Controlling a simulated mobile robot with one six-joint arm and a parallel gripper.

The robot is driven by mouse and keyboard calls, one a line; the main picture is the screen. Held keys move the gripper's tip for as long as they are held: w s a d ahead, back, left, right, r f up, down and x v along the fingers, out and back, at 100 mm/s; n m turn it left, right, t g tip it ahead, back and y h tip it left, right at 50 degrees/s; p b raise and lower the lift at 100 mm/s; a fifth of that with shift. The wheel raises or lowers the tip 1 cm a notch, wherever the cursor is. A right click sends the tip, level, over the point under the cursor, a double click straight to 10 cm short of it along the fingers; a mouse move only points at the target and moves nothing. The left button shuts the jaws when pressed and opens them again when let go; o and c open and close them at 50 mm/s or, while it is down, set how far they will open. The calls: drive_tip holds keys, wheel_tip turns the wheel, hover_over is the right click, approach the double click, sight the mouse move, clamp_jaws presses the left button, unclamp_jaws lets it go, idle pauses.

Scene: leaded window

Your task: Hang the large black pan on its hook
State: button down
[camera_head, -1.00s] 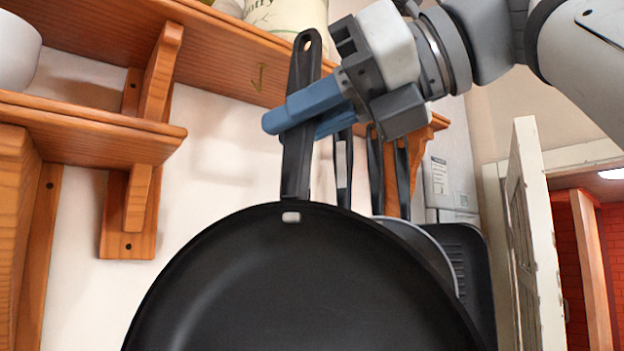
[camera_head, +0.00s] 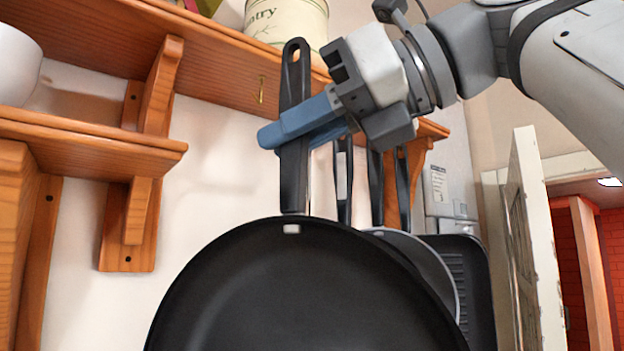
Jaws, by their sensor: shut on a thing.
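The large black pan (camera_head: 310,295) hangs upright from my gripper (camera_head: 295,132), its bowl cut off by the bottom edge of the picture. The blue fingers are shut on the black handle (camera_head: 293,185) below its top loop. The handle's loop hole (camera_head: 295,55) is at the upper end, in front of the shelf board. A small brass hook (camera_head: 261,89) is on the shelf's front board, to the left of the handle and apart from it. The handle's loop is not on this hook.
Other pans, a grey-rimmed one (camera_head: 430,262) and a ridged black one (camera_head: 475,280), hang behind at the right. A wooden shelf bracket (camera_head: 140,190) and lower shelf (camera_head: 90,143) are at the left. A tin (camera_head: 290,22) stands on the upper shelf.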

drive_tip(key=w+a, duration=0.6)
drive_tip(key=w, duration=0.5)
drive_tip(key=shift+w+r, duration=0.15)
drive_tip(key=shift+r, duration=0.2)
idle(1.4)
idle(0.7)
unclamp_jaws()
idle(0.9)
drive_tip(key=shift+w+f, duration=0.1)
idle(0.6)
